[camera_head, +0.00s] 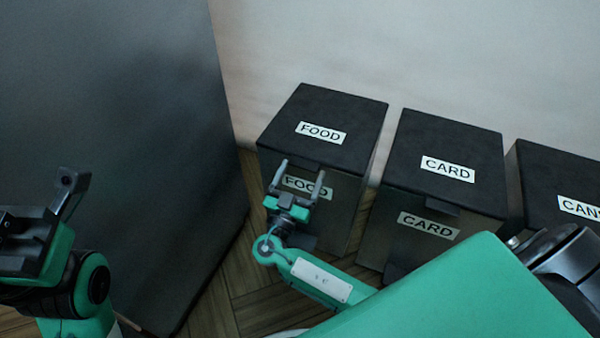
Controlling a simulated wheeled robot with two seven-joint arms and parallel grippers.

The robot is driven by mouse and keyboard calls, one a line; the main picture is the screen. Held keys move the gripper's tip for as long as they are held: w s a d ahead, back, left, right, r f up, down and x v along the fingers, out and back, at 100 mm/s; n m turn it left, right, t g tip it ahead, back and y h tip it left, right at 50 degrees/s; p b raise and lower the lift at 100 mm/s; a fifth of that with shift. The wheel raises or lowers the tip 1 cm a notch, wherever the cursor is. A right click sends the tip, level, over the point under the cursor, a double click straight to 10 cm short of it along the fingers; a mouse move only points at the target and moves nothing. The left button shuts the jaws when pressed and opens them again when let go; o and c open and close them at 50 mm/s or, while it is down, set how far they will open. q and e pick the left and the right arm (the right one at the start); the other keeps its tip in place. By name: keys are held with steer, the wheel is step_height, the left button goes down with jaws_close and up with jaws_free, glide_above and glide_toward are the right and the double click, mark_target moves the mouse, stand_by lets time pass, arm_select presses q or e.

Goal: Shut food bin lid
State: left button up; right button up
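The food bin (342,208) stands against the wall, a dark box with a FOOD label on its front and another on its lid. Its black lid (345,112) lies flat on top and looks shut. My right gripper (302,170) is in front of the bin's front face, below the lid's front edge. Its two fingers are spread with nothing between them, and they partly cover the front label. I cannot tell whether it touches the bin. My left gripper (67,190) is at the far left, away from the bins; one finger shows clearly, and its opening is unclear.
The card bin (440,195) stands just right of the food bin, and the cans bin (560,175) is at the right edge. Both lids look shut. A tall dark panel (130,130) fills the left side. Wooden floor (235,275) shows between panel and bins.

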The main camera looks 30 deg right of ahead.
steer(key=shift+o, duration=1.4)
steer(key=shift+f, duration=0.2)
steer(key=shift+r, duration=0.2)
steer(key=p+v, duration=0.2)
steer(key=v, duration=1.1)
steer(key=shift+s+a, duration=0.25)
steer(key=shift+s, duration=0.05)
steer(key=shift+f, duration=0.15)
